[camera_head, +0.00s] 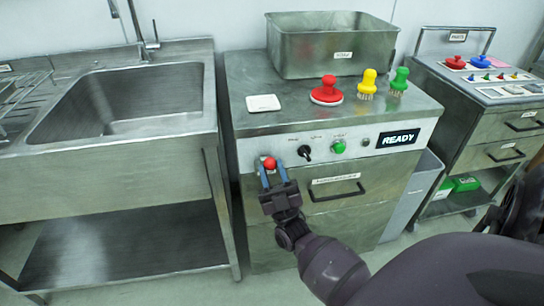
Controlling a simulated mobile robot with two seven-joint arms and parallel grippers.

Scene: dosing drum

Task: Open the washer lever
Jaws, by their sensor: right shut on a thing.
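The washer (262,210) is a steel cabinet in the middle, with a white control panel (290,142) on its front and a display that reads READY (400,138). A red ball knob (269,162), which looks like the lever's end, sits at the left of the panel's lower edge. My right gripper (268,172) comes up from below, with its two blue-tipped fingers shut around the red knob. The lever's shaft is hidden behind the fingers and knob. The panel also has a black rotary knob (304,152) and a green button (338,147). My left gripper is not in view.
On the washer's top stand a steel tub (300,55), a white pad (263,103), and red (327,91), yellow (368,84) and green (399,80) handled brushes. A drawer handle (338,192) juts out below the panel. A sink (130,100) is left; a cart (480,115) is right.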

